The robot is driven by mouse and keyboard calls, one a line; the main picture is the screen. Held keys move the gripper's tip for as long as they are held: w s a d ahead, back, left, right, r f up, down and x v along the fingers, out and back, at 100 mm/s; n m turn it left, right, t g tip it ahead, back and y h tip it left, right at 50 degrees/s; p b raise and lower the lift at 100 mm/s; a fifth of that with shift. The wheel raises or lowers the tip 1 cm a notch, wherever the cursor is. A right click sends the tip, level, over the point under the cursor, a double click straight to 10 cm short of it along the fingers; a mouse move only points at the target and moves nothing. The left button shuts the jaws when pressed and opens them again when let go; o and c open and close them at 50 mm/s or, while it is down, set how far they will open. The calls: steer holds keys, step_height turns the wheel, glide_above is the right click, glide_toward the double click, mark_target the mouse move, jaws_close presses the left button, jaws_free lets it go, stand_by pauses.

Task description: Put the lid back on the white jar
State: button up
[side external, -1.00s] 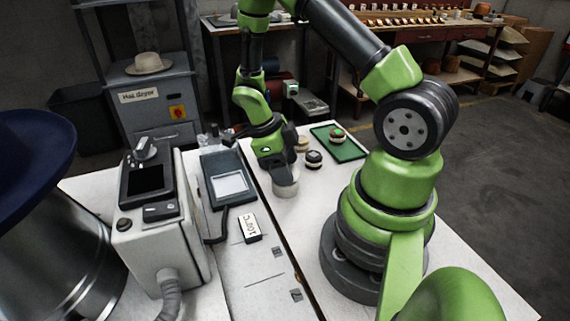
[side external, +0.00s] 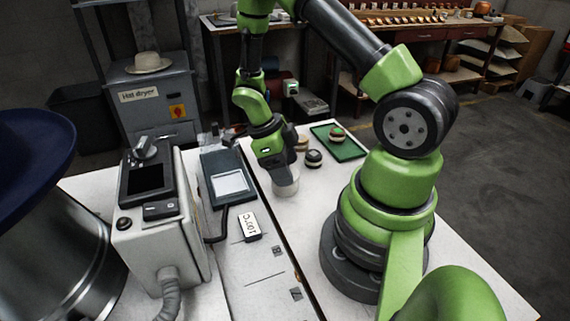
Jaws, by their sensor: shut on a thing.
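The white jar (side external: 286,187) stands upright on the white table, near the seam in the middle. My gripper (side external: 279,170) points down right over the jar's top and is shut. The lid in its jaws is hidden by the fingers and too small to make out. I cannot tell whether the lid touches the jar's rim.
Behind the jar stand a dark jar with a pale band (side external: 313,158) and a beige jar (side external: 302,143). Another jar (side external: 337,133) sits on a green tray (side external: 351,150). A dark device with a pale screen (side external: 230,184) and a 100°C block (side external: 248,227) lie left of the seam.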

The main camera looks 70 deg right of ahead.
stand_by(0.3)
steer(key=o, duration=1.1)
steer(key=shift+r, duration=0.1)
steer(key=shift+r, duration=3.4)
steer(key=shift+c, duration=0.2)
jaws_close()
steer(key=shift+f, duration=0.1)
